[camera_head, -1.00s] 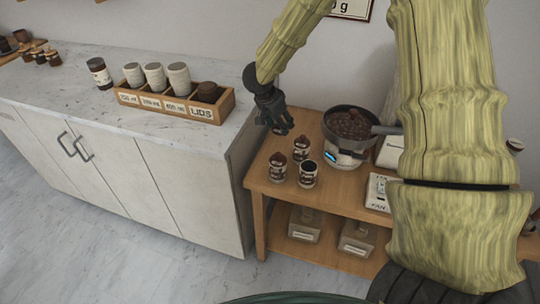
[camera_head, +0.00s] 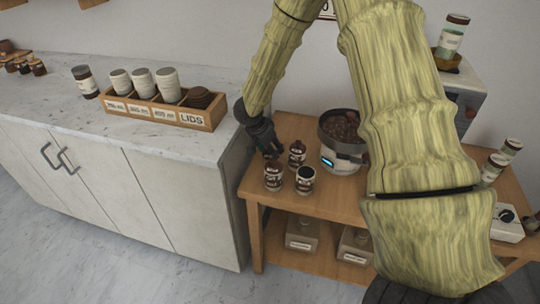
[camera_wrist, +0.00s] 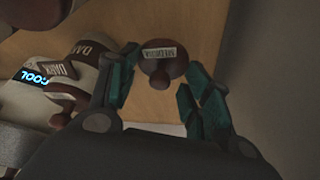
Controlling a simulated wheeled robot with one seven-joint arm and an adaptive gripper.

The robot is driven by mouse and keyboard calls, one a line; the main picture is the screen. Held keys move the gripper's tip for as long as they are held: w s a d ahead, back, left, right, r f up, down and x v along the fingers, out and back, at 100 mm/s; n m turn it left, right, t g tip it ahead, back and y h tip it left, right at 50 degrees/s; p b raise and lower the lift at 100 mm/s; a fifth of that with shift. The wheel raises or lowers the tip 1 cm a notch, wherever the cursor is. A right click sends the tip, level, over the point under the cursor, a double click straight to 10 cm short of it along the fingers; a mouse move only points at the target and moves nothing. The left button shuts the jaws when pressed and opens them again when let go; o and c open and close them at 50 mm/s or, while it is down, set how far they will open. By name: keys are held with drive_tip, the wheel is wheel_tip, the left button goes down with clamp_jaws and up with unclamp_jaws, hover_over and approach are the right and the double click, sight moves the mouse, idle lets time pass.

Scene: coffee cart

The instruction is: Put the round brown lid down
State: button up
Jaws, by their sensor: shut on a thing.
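My gripper (camera_head: 273,150) is low over the left part of the wooden cart top, close behind the jars. In the wrist view its teal fingertips (camera_wrist: 160,78) are shut on the round brown lid (camera_wrist: 161,65), which carries a small pale label. The lid cannot be made out in the head view. Two labelled jars with brown knobbed lids, a front left jar (camera_head: 273,178) and a rear jar (camera_head: 297,154), stand on the cart top. A third jar (camera_head: 305,181) at the front right looks open, with a dark inside.
A pot of brown beans (camera_head: 340,126) on a base with a blue display stands right of the jars. The wooden cart (camera_head: 335,200) has bare top in front of it. A marble counter (camera_head: 60,115) at left bears a cup and lid box (camera_head: 160,112).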

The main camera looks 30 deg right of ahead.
sight(269, 154)
wheel_tip(269, 154, down, 4)
drive_tip(key=shift+r, duration=0.35)
drive_tip(key=o, duration=1)
drive_tip(key=v, duration=1.2)
